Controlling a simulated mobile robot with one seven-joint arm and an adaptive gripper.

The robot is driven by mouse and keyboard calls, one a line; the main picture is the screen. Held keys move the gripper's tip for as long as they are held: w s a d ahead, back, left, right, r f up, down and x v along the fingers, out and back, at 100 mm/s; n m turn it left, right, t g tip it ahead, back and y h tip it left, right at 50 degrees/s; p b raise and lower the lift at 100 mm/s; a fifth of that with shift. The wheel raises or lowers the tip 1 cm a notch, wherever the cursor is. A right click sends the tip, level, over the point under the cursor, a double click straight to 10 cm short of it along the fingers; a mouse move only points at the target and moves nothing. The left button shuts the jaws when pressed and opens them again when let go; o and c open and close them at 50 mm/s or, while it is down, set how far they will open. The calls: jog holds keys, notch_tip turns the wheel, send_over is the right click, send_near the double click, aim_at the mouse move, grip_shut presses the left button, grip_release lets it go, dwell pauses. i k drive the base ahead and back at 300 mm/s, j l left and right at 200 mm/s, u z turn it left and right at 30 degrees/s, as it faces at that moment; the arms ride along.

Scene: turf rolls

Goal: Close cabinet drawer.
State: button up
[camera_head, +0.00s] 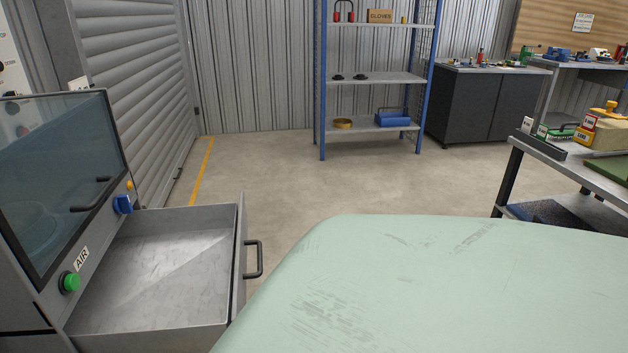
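A grey metal cabinet (35,276) stands at the left edge, with a tinted window, a green button and a blue knob on its face. Its drawer (152,336) is pulled out to the right and looks empty inside. A dark bar handle (254,259) is on the drawer's front panel, facing right. My gripper does not show in this view. A large pale green scuffed surface fills the lower right and hides the floor there; I cannot tell what it is.
Bare concrete floor (262,178) lies beyond the drawer, with a yellow line (202,171) on it. A blue-framed shelf (372,79) stands at the back wall. A dark cabinet (484,106) and a workbench (602,170) with tools are at the right.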

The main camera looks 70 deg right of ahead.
aim_at(170, 280)
jog(key=i+l+z, duration=0.15)
jog(key=z, duration=0.35)
jog(key=i+l+z, duration=0.15)
jog(key=z, duration=0.3)
jog(key=i+l+z, duration=0.1)
jog(key=z, duration=0.4)
jog(key=l+z, duration=0.2)
jog(key=l, duration=0.25)
jog(key=i+l+z, duration=0.2)
jog(key=l, duration=0.25)
jog(key=k, duration=0.1)
